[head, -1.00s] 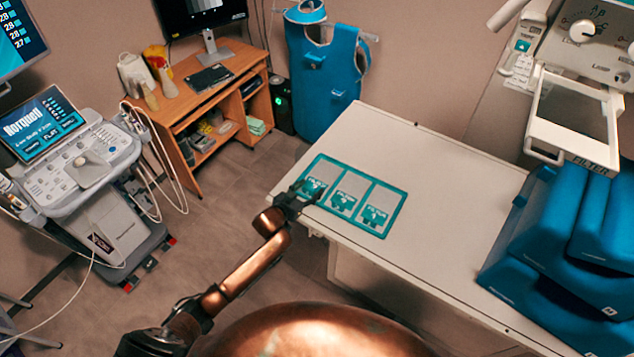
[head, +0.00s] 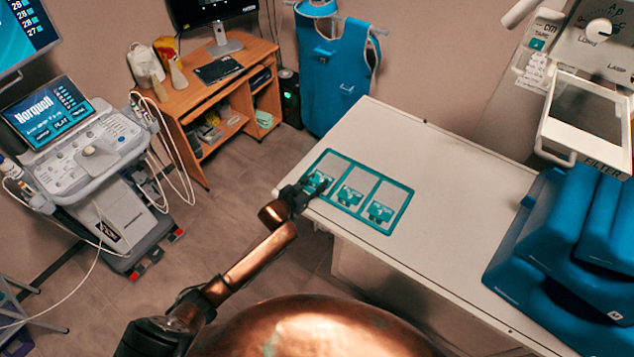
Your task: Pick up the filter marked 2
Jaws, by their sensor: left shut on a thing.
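A teal tray (head: 402,212) with three slots lies on the white table near its left edge. A teal and pale filter sits in each slot: the left filter (head: 320,181), the middle filter (head: 349,196) and the right filter (head: 380,211). Their markings are too small to read. My left gripper (head: 311,187) is at the left slot, shut on the near part of the left filter, which it partly hides. I cannot tell whether that filter is lifted off the tray. My right gripper is not in view.
The white table (head: 460,215) is clear beyond the tray. Blue cushions (head: 570,235) are stacked at its right end, below a machine with a frame labelled filter (head: 585,115). An ultrasound cart (head: 85,160) and a wooden desk (head: 195,95) stand at the left.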

